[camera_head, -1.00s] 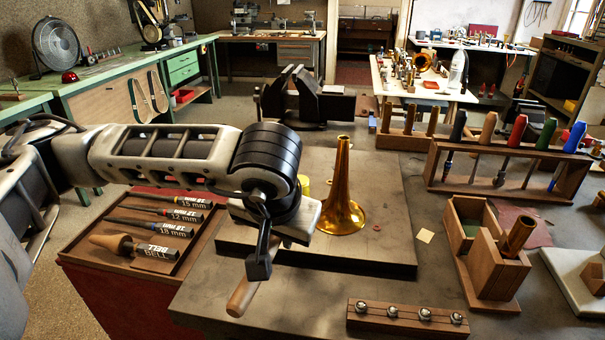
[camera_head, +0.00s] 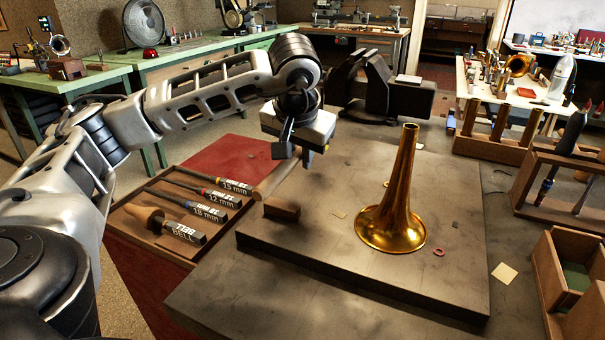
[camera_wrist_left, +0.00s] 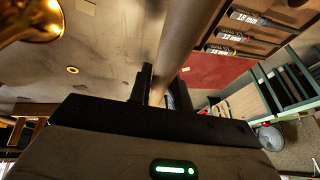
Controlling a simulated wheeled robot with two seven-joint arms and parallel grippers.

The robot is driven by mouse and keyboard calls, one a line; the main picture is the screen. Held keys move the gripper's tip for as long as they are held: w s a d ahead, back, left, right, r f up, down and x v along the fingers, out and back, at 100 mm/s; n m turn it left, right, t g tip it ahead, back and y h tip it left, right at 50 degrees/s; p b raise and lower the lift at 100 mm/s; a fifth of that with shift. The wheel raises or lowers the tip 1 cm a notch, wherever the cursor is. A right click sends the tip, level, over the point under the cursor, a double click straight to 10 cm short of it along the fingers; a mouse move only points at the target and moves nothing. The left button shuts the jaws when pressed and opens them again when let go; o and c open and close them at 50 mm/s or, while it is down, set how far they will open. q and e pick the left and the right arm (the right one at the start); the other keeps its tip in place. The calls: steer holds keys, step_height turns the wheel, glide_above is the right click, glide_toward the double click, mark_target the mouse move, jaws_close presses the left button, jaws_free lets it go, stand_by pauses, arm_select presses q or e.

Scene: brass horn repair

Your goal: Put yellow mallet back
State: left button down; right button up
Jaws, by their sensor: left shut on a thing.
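My left gripper (camera_head: 306,156) is shut on the wooden handle of the mallet (camera_head: 274,182), held above the left part of the dark slab. The handle slants down toward the left from the gripper. In the left wrist view the pale handle (camera_wrist_left: 190,35) runs between the two dark fingers (camera_wrist_left: 163,88). The mallet's yellow head is hidden behind my gripper in the head view and does not show clearly in the wrist view. A small wooden block (camera_head: 281,209) sits on the slab just below the handle. My right gripper is out of view.
A brass bell (camera_head: 398,205) stands on the slab (camera_head: 330,255), right of my gripper. A wooden tray (camera_head: 158,243) with several labelled tools lies at the left. A dark vise (camera_head: 385,90) stands behind. Wooden racks stand at the right. The slab's front is clear.

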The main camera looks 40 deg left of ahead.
mark_target(302, 186)
arm_select(q)
steer(key=shift+w+a+f, duration=0.25)
steer(key=shift+w+f, duration=0.15)
steer(key=shift+f, duration=0.15)
steer(key=shift+w+a+f, duration=0.2)
steer(key=shift+w+f, duration=0.2)
steer(key=shift+f, duration=0.1)
steer(key=shift+w+a+f, duration=0.1)
steer(key=shift+f, duration=0.8)
steer(key=shift+w+a+f, duration=0.1)
steer(key=shift+f, duration=0.75)
steer(key=shift+f, duration=0.1)
steer(key=shift+d+f, duration=0.1)
steer(key=c, duration=1.3)
jaws_free()
steer(key=v, duration=1.2)
steer(key=shift+p, duration=0.35)
steer(key=shift+s, duration=0.1)
